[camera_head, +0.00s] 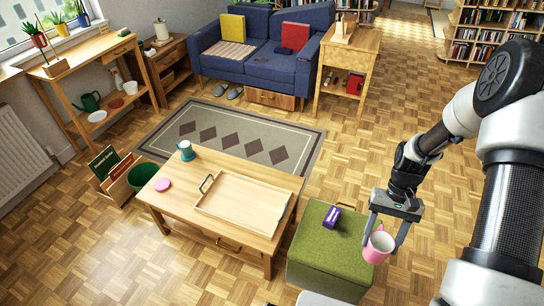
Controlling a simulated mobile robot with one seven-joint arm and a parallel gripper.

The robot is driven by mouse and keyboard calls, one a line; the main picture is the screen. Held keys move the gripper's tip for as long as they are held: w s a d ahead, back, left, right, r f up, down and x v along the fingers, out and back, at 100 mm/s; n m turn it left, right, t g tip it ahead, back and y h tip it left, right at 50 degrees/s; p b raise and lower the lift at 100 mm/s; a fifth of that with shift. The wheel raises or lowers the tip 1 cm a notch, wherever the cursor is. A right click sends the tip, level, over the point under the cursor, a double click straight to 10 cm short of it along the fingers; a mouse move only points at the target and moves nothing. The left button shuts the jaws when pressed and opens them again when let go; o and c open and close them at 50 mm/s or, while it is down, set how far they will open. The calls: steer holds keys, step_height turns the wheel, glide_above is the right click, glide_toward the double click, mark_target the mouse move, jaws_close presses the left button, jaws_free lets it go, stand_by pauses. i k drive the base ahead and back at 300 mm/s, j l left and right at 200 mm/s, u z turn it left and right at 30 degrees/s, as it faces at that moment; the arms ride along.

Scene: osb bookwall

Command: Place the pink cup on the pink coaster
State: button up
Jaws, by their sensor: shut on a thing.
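The pink cup (377,248) is upright with a white inside, at the right of the head view. My gripper (384,238) is shut on it, with the fingers on either side of the cup. The cup is in the air in front of the right edge of the green ottoman. The pink coaster (162,185) lies flat on the left end of the wooden coffee table (171,203), well to the left of my gripper. Nothing lies on the coaster.
A wooden tray (206,206) fills the table's middle and right. A teal mug (186,151) stands behind the coaster. A purple box (332,217) lies on the green ottoman (309,257), between cup and table. A green bin (143,175) stands left of the table.

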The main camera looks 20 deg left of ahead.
mark_target(164, 185)
steer(key=j+z, duration=0.25)
steer(key=j, duration=1.65)
steer(key=j+u, duration=0.1)
steer(key=j, duration=1.85)
steer(key=j+u, duration=0.2)
steer(key=j, duration=0.3)
steer(key=i+j+u, duration=0.2)
steer(key=j, duration=0.25)
steer(key=j+u, duration=0.2)
steer(key=j, duration=0.3)
